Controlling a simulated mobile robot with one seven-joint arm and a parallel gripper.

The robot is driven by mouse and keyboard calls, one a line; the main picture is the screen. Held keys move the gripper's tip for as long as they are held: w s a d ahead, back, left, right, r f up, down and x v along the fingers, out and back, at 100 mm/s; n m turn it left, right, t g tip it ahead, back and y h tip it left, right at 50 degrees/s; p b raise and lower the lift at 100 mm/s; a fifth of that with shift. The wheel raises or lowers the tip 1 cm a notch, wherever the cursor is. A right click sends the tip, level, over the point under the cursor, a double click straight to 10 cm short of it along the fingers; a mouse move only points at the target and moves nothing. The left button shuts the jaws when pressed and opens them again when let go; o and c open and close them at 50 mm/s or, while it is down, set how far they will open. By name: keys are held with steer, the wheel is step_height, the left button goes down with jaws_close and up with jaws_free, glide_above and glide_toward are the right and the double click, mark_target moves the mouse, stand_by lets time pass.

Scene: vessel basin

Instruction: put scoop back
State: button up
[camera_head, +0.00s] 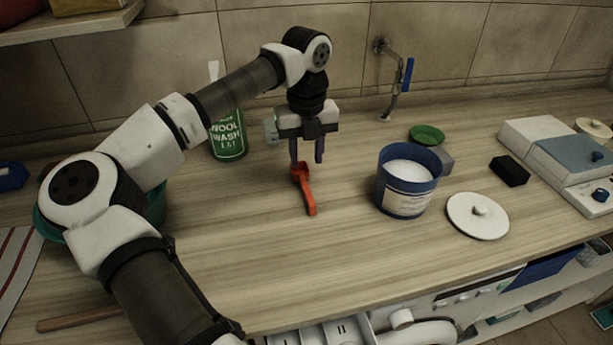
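An orange-red scoop (306,190) is at the middle of the wooden counter, its handle pointing toward the front. My gripper (307,162) points down right over the scoop's back end. Its two dark fingers stand apart, the left one close to or touching the scoop's bowl; I cannot tell whether they touch. The scoop appears to lie on the counter. A blue tub (400,201) with a pale label stands upright to the right, open and filled with white powder (408,171). A round white lid (470,222) with a knob lies on the counter right of the tub.
A green wool wash bottle (228,138) stands behind my arm. A green dish (427,132) and a grey block (438,160) are behind the tub. A black block (510,171) and a grey-white device (550,150) are at right. A tap (395,85) juts from the wall.

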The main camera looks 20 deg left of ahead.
steer(key=shift+r, duration=2.05)
